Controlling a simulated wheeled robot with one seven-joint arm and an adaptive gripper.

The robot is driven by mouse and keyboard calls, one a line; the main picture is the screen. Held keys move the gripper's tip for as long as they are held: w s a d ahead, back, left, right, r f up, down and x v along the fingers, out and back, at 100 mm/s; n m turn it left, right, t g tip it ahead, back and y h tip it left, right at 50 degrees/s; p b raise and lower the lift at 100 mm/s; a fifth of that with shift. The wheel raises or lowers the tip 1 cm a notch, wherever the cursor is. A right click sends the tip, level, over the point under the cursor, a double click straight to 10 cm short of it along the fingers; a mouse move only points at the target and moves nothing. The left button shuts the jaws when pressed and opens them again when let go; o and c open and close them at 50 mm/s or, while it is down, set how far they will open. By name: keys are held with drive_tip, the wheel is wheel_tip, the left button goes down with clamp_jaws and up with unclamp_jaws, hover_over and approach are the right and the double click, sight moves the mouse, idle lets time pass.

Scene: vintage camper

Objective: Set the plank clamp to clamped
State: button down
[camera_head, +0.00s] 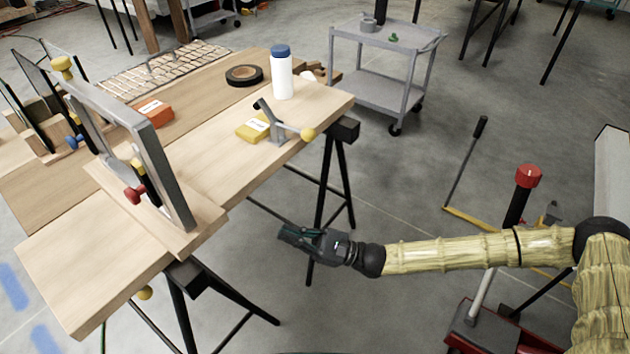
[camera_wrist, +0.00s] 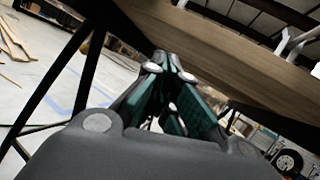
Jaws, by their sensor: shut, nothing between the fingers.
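A small grey clamp with a black-tipped lever and a yellow ball knob (camera_head: 275,127) sits on the plank (camera_head: 215,143) near its right end; I take it for the plank clamp. Its lever slants up to the left. I cannot tell whether it presses on the plank. My gripper (camera_head: 284,232) is shut and empty, in front of and below the plank's near edge, apart from the clamp. In the wrist view the closed fingers (camera_wrist: 172,62) point toward the underside and edge of a wooden board (camera_wrist: 225,55). The clamp is not visible there.
A tall grey frame (camera_head: 165,170) with coloured knobs stands on the plank's left part. A white bottle (camera_head: 282,76), black tape roll (camera_head: 244,75) and yellow box (camera_head: 252,127) are near the clamp. Black trestle legs (camera_head: 333,185) stand below. A grey cart (camera_head: 385,92) is behind.

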drive_tip(key=w+d+r+m+t+b, duration=0.2)
drive_tip(key=w+d+t, duration=0.7)
drive_tip(key=d, duration=0.5)
drive_tip(key=w+r+m, duration=0.1)
drive_tip(key=w+m, duration=0.1)
drive_tip(key=shift+m+y+b, duration=0.3)
drive_tip(key=shift+m+b, duration=0.1)
drive_tip(key=shift+a, duration=0.1)
drive_tip(key=s+d+r+x, duration=0.1)
drive_tip(key=r+x, duration=0.1)
drive_tip(key=x, duration=1)
drive_tip(key=shift+r, duration=0.35)
drive_tip(key=shift+a+r, duration=0.1)
drive_tip(key=shift+a, duration=0.1)
drive_tip(key=shift+s+r+p, duration=0.1)
drive_tip(key=shift+r+p, duration=0.2)
drive_tip(key=shift+p, duration=0.5)
